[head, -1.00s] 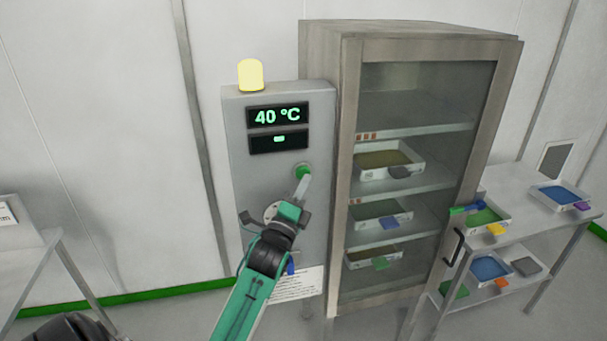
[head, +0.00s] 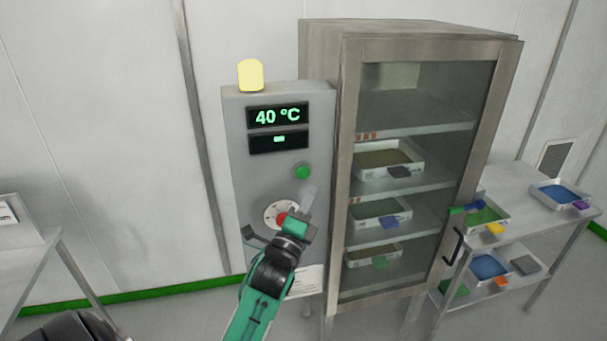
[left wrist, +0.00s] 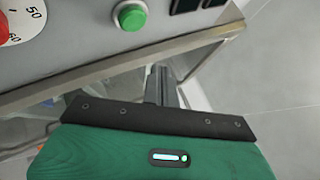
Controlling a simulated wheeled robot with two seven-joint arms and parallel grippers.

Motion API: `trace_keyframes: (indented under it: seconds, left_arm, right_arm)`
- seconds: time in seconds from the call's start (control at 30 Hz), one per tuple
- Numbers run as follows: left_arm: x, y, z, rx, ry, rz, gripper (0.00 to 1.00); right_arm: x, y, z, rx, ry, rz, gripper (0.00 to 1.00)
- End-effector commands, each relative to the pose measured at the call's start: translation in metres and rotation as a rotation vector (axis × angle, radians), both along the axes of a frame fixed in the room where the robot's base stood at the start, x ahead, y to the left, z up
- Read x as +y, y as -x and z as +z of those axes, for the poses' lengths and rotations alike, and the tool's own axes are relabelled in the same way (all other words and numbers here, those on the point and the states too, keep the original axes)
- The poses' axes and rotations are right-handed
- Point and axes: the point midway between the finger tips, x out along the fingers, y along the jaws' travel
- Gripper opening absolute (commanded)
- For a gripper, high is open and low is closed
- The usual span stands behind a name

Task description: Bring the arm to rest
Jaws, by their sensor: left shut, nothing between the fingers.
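My left gripper (head: 309,196) is in front of the grey control panel (head: 243,180), below and slightly right of its green button (head: 302,172). Its fingers are shut and empty, and they look apart from the button. Part of the red knob (head: 281,219) and its dial shows behind the gripper. In the left wrist view the green button (left wrist: 131,16) and the red knob (left wrist: 3,27) show at the top, with my gripper body below. My right gripper is not in view.
A glass-fronted cabinet (head: 333,190) with trays on shelves stands right of the panel. A steel cart (head: 560,222) with more trays is at the far right. A table (head: 30,253) stands at the left. A yellow lamp (head: 250,75) tops the panel.

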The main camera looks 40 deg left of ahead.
Motion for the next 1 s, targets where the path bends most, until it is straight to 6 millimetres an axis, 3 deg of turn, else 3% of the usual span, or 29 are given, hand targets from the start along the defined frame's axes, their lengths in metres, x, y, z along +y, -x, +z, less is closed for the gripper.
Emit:
trace_keyframes:
  seconds: [0.53,0.63,0.77,0.9,1.0]
  left_arm:
    - [0.000,0.000,0.000,0.001,0.000,0.000,0.00]
    - [-0.001,-0.005,-0.013,0.022,0.021,-0.011,0.00]
    - [-0.005,-0.021,-0.067,0.113,0.124,-0.058,0.00]
    - [-0.017,-0.037,-0.168,0.275,0.321,-0.122,0.00]
    - [-0.027,-0.036,-0.246,0.398,0.474,-0.147,0.00]
  right_arm:
    - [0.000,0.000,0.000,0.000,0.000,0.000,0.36]
    - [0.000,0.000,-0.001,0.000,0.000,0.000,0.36]
    - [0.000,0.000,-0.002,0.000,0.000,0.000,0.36]
    - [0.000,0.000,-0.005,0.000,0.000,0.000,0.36]
    - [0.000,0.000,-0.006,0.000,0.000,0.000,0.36]
